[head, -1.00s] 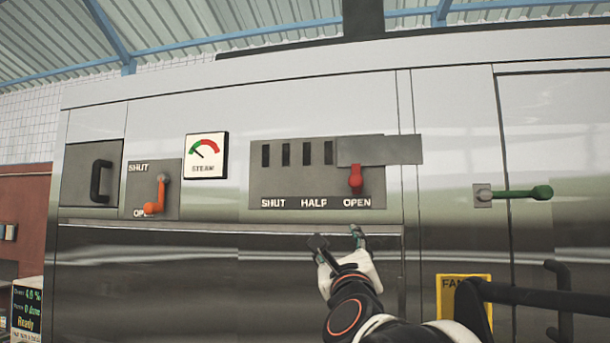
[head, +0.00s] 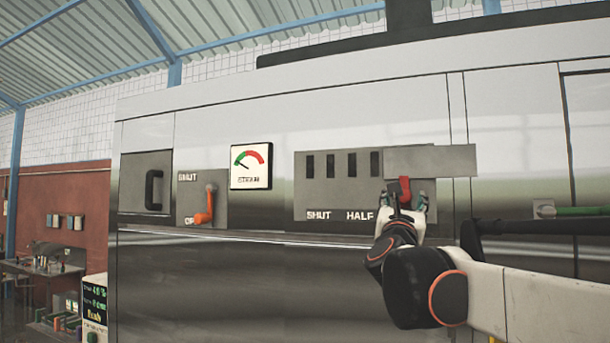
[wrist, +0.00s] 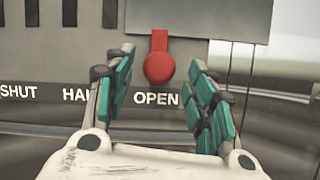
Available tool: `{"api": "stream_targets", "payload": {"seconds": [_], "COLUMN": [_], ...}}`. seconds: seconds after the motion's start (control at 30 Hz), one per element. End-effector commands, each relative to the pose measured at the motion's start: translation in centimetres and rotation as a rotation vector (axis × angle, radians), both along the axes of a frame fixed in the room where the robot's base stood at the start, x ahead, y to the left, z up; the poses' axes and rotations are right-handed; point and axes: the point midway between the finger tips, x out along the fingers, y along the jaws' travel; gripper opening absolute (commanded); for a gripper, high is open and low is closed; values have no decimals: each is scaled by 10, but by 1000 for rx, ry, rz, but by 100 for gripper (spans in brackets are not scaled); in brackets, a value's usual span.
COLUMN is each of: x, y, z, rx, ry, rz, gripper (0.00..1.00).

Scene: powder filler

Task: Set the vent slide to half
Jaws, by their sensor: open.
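The vent slide is a grey plate (head: 430,160) with a red knob (head: 404,188) hanging from it. It sits at the right end of a dark panel (head: 310,190) with several black slots and the labels SHUT, HALF and OPEN. In the wrist view the red knob (wrist: 159,66) is above the OPEN label (wrist: 156,99). My gripper (head: 406,198) is at the knob, and its arm hides the OPEN label in the head view. In the wrist view my gripper (wrist: 162,85) is open, with one teal-padded finger on each side of the knob, apart from it.
Left of the panel are a round-scaled steam gauge (head: 251,167), an orange lever (head: 205,205) and a black handle (head: 153,190). A green-handled lever (head: 580,211) is at the right, partly behind my arm. A bench (head: 40,268) stands at the far left.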

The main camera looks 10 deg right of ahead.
Motion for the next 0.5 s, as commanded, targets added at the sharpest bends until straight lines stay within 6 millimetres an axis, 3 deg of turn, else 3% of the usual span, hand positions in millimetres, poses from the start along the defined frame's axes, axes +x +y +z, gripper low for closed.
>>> {"api": "stream_targets", "payload": {"seconds": [0.2,0.5], "x": [25,33], "y": [-17,-22], "z": [13,16], "rx": [-1,0], "ry": [1,1], "rz": [-2,1], "gripper": [50,50]}}
